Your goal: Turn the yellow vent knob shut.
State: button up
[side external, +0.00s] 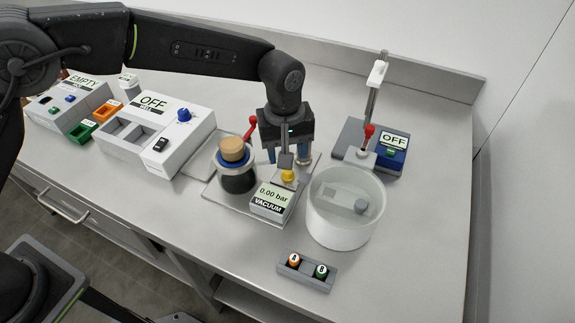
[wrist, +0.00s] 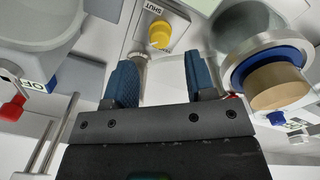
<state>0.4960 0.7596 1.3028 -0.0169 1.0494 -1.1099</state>
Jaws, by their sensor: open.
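The yellow vent knob (side external: 288,176) sits on a small grey block just behind the vacuum readout (side external: 270,200), which shows 0.00 bar. In the wrist view the knob (wrist: 160,36) lies ahead of the fingertips, with a SHUT label (wrist: 153,10) beside it. My gripper (side external: 288,161) points down just behind the knob. In the wrist view my gripper (wrist: 162,72) has its two blue fingers wide apart with nothing between them, and the knob is clear of both. The knob's exact turn angle is hard to tell.
A dark vessel with a tan stopper (side external: 233,149) stands left of the knob. A large whitish round tub (side external: 345,210) stands close on the right. A stand with a red-topped part (side external: 369,131) is behind it. A grey vial holder (side external: 306,271) lies in front. The front right bench is clear.

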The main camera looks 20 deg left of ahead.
aim_at(288, 173)
jog(key=shift+f, duration=2.65)
jog(key=shift+c, duration=0.4)
jog(key=c, duration=0.8)
jog(key=shift+c, duration=0.2)
jog(key=shift+m, duration=0.3)
jog(key=shift+w+m, duration=0.1)
jog(key=shift+m, duration=2.6)
jog(key=o, duration=0.9)
